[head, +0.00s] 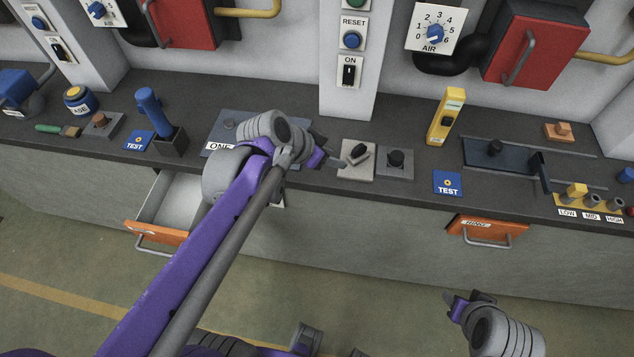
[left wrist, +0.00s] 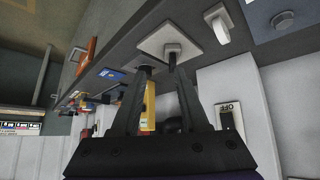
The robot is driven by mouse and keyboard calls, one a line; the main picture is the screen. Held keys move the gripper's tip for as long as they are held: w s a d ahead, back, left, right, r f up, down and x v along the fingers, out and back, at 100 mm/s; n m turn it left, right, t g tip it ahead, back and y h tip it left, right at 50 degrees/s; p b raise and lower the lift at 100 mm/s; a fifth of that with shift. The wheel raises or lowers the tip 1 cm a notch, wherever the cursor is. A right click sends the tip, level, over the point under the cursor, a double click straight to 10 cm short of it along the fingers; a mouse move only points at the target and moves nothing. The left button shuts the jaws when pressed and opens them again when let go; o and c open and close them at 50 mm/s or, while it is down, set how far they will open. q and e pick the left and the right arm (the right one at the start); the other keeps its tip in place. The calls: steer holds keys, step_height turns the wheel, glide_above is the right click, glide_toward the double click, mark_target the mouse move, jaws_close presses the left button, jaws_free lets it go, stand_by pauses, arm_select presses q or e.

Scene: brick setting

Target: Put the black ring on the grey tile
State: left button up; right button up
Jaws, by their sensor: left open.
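A grey tile (head: 404,174) lies on the bench, with a short black round piece (head: 395,157) on it. I cannot tell whether that piece is the black ring, and no clear ring shape shows elsewhere. Left of it lies a paler tile (head: 350,173) with a dark knob; it also shows in the left wrist view (left wrist: 153,47). My left gripper (head: 333,161) is low over the bench beside the paler tile. In the left wrist view its fingers (left wrist: 158,62) are apart, with nothing clearly held. My right gripper (head: 470,300) is in front of the bench, its jaws unclear.
A yellow upright box (head: 446,115) and a blue TEST tile (head: 447,183) stand to the right. Two orange-fronted drawers (head: 155,232) (head: 488,231) stick out below the bench.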

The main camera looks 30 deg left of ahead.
arm_select(q)
steer(key=s+f+n+y, duration=0.2)
steer(key=s+f, duration=0.1)
steer(key=s, duration=0.5)
steer(key=s+f+n+g+y, duration=0.1)
steer(key=s+f, duration=0.3)
steer(key=s, duration=0.4)
steer(key=shift+f+n+g+y, duration=0.3)
steer(key=shift+n+y, duration=0.1)
steer(key=shift+n, duration=0.5)
